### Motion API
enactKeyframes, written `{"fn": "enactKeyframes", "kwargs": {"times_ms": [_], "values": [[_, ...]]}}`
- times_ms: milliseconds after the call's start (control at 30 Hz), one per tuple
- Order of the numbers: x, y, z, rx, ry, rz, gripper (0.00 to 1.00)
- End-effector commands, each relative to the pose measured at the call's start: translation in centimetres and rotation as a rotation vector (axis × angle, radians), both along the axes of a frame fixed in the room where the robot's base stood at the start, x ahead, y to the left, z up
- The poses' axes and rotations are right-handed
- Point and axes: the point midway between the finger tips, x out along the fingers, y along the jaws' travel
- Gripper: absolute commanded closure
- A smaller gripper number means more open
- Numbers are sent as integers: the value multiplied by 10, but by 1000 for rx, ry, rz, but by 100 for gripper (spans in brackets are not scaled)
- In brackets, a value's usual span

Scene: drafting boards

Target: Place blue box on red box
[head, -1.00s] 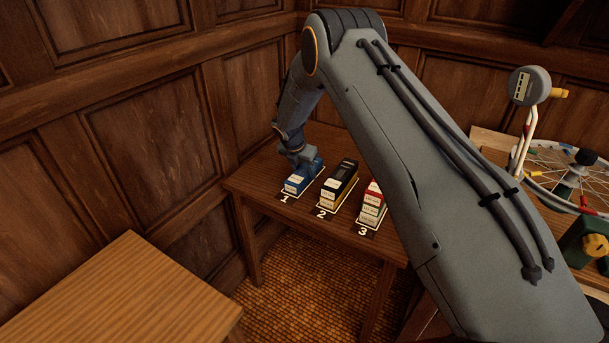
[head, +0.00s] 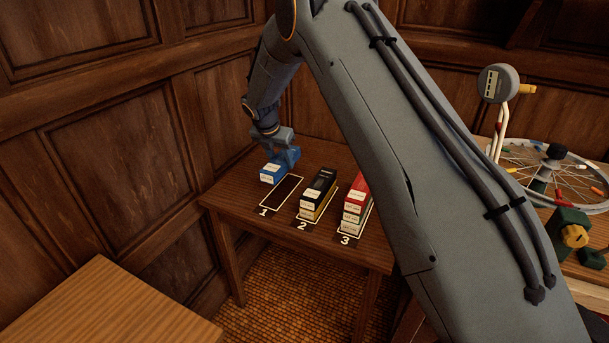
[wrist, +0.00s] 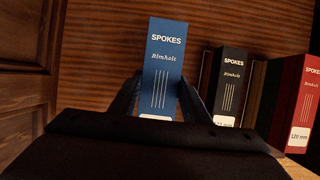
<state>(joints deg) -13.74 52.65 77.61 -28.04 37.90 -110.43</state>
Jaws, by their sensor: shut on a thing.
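My gripper (head: 284,160) is shut on the blue box (head: 271,173), holding it above the table behind and left of the empty slot 1. In the wrist view, the blue box (wrist: 162,60) stands between the fingers with its "SPOKES" face showing. The red box (head: 357,188) lies at the top of the stack at slot 3, to the right of my gripper. It also shows at the right edge of the wrist view (wrist: 295,95). Labelled ends of boxes show below it.
A black box (head: 320,186) tops the stack at slot 2, between the blue box and the red one, with yellow below it. Slot 1 (head: 283,191) is a bare dark outlined patch. Wood panelling stands close behind the table (head: 232,205). A spoked wheel (head: 565,175) is at right.

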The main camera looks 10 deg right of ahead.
Motion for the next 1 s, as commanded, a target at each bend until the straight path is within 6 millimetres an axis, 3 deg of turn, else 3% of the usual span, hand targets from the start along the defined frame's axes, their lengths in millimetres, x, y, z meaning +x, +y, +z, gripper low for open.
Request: {"fn": "enactKeyframes", "kwargs": {"times_ms": [167, 367, 700, 1000], "values": [[-4, -13, 12, 0, 0, -3, 87], [-24, -62, 40, 1, 2, -7, 87], [-88, -160, 91, 1, 3, -12, 87], [-145, -216, 121, 0, 1, -13, 87]]}}
